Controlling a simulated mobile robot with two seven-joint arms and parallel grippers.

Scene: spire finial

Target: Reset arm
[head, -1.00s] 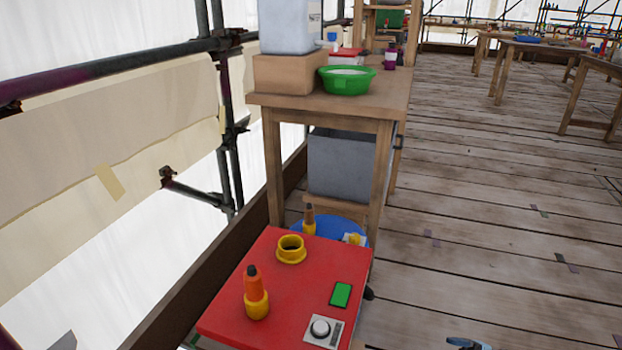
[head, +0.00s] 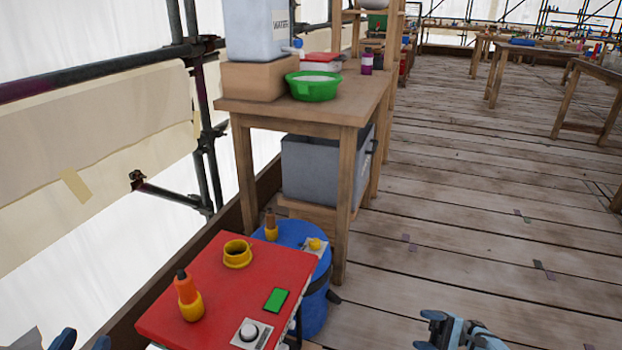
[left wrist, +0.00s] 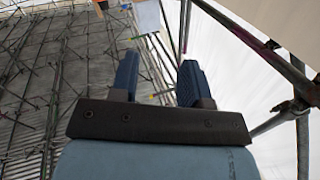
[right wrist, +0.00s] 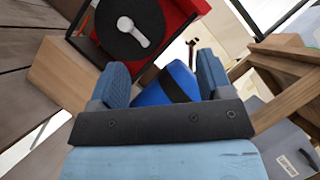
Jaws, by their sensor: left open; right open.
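My left gripper (head: 82,342) just enters the head view at the bottom left corner, with only its blue fingertips showing. In the left wrist view (left wrist: 158,78) its fingers are apart with nothing between them. My right gripper (head: 432,330) is at the bottom right of centre, over the plank floor and right of the red-topped box (head: 218,275). In the right wrist view (right wrist: 161,72) its fingers are apart and empty. A blue drum (right wrist: 165,87) shows behind the gap between them, and the red box (right wrist: 183,12) with a black disc shows above.
The red top carries an orange-tipped yellow piece (head: 188,298), a yellow ring (head: 237,254), a green button and a knob. The blue drum (head: 312,309) stands behind it. A wooden table (head: 340,108) holds a green bowl (head: 313,86). Scaffold poles line the left. The floor (head: 470,230) at right is open.

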